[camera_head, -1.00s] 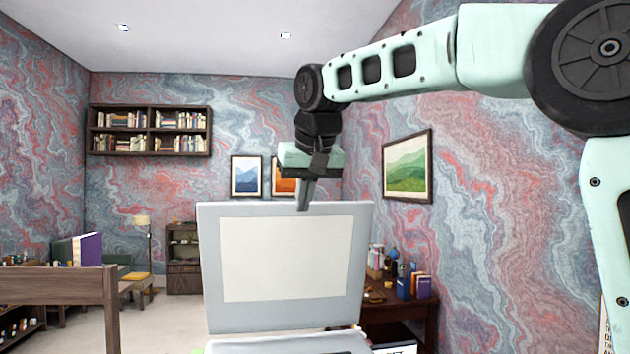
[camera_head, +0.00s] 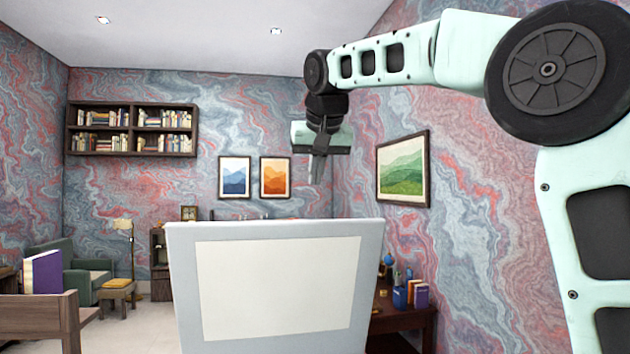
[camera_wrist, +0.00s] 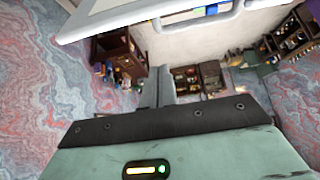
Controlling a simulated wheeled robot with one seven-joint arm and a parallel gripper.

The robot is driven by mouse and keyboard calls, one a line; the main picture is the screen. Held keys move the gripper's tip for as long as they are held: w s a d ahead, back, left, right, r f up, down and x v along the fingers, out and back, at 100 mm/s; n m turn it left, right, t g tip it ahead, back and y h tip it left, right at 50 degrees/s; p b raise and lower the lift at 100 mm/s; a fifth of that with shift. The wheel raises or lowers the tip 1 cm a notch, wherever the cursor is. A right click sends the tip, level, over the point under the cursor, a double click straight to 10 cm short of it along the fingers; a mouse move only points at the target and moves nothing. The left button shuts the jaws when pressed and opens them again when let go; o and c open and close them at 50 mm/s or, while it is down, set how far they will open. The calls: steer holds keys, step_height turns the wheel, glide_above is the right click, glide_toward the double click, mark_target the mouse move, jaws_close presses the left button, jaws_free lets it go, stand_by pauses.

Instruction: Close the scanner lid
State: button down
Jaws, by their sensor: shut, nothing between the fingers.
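The scanner lid (camera_head: 285,290) stands open and roughly upright in the head view, its grey frame around a pale inner panel facing me. Its lower edge and the scanner body are out of frame. In the wrist view, a pale, light-edged piece that looks like the lid (camera_wrist: 125,18) crosses the top. My gripper (camera_head: 318,178) is shut and empty, pointing down above the lid's top edge with a visible gap in the head view. Its fingers (camera_wrist: 155,92) also show in the wrist view. How far it is in depth from the lid is hard to tell.
A dark desk (camera_head: 400,318) with books and small items stands behind the lid at right. A wooden chair or rail (camera_head: 45,318) with a purple book (camera_head: 42,273) is at lower left. The air around my gripper looks free.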

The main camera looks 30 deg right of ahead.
steer(key=x, duration=0.7)
steer(key=shift+w+f, duration=0.1)
steer(key=shift+f, duration=0.05)
steer(key=shift+w+f, duration=0.1)
steer(key=shift+f, duration=0.3)
steer(key=shift+s+a+f, duration=0.15)
steer(key=shift+s, duration=0.45)
steer(key=shift+s+a+f, duration=0.15)
steer(key=shift+s+a, duration=0.05)
steer(key=shift+s, duration=0.45)
steer(key=shift+s+a+f+b, duration=0.1)
steer(key=shift+s+f+b, duration=0.15)
steer(key=shift+s+b, duration=0.1)
steer(key=shift+s+r, duration=0.1)
steer(key=shift+s, duration=0.05)
